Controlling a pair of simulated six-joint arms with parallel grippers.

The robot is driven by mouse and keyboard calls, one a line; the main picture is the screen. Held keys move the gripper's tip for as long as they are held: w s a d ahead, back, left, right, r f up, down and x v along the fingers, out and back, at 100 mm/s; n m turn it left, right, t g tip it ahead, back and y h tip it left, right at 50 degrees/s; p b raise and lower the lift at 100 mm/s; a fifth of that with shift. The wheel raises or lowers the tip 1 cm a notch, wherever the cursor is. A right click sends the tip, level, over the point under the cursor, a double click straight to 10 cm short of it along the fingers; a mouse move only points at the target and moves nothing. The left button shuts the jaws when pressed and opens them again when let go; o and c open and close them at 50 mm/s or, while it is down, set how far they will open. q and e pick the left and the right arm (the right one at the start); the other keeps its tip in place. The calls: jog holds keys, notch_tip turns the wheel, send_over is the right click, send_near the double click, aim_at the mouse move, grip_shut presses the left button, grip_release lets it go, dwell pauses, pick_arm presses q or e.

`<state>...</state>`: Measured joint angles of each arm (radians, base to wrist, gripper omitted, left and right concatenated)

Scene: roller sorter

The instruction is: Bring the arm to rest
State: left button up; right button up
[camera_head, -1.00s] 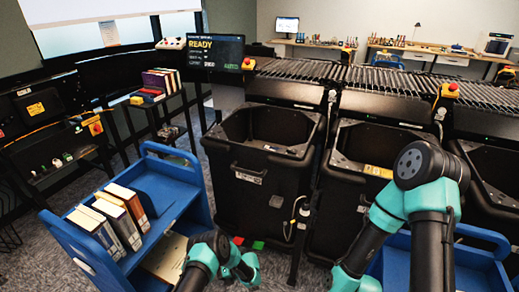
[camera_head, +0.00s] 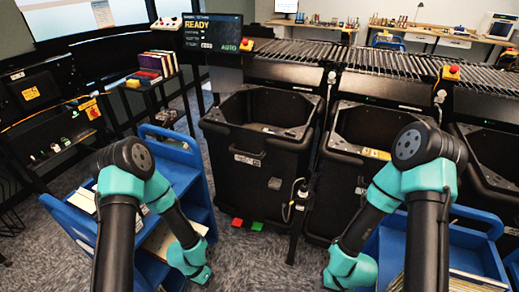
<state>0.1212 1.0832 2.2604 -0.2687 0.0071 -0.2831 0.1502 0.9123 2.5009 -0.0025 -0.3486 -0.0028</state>
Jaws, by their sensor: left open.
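My left arm is folded, with its elbow high at the left and its forearm sloping down to the right. The left gripper (camera_head: 201,275) hangs low at the lower left, beside the blue cart (camera_head: 205,190); its fingertips are hard to make out, and I see nothing held in it. My right arm is bent in a similar way at the right, in front of the middle black bin. Its wrist reaches the bottom edge of the picture, and its fingers are not visible.
Black bins (camera_head: 240,140) stand under the roller conveyor (camera_head: 300,65). My left arm hides much of the cart's books (camera_head: 83,200). Another blue cart (camera_head: 470,232) stands at the lower right. A red tile and a green tile (camera_head: 257,226) lie on the carpet.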

pick_arm(q)
jog(key=s+a+r+n+t, duration=0.3)
jog(key=r+n, duration=0.3)
jog(key=n, duration=0.1)
jog(key=shift+s+a+r, duration=0.2)
jog(key=shift+s+r, duration=0.05)
jog(key=shift+r, duration=0.1)
jog(key=shift+c, duration=0.4)
